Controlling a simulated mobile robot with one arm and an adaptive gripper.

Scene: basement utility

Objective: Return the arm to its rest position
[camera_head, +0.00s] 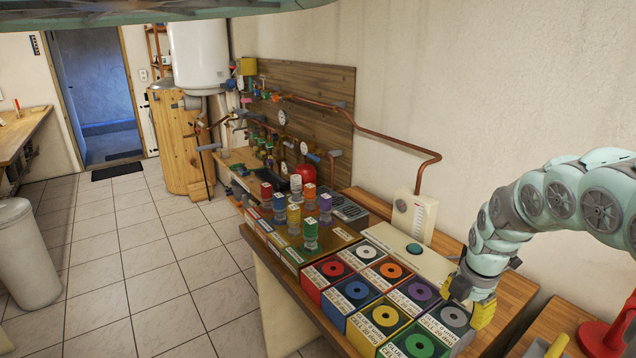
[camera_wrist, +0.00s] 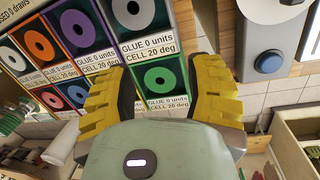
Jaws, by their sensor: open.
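My gripper (camera_head: 470,303) is at the right end of the workbench in the head view, at the end of my mint-green arm, close to the grey-disc box (camera_head: 455,317). Its yellow fingers also show in the wrist view (camera_wrist: 158,95), spread apart with nothing held between them. Beyond the fingers, the green-disc box (camera_wrist: 163,77) shows in the gap. My arm reaches in from the right edge, arched over the bench. Whether the fingertips touch any box cannot be told.
Several coloured disc boxes, including a yellow one (camera_head: 378,318), stand on the wooden bench (camera_head: 270,262). Behind them are a panel with a round button (camera_head: 414,248) and a white gauge box (camera_head: 412,215). Bottles with coloured caps (camera_head: 310,233) stand farther left.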

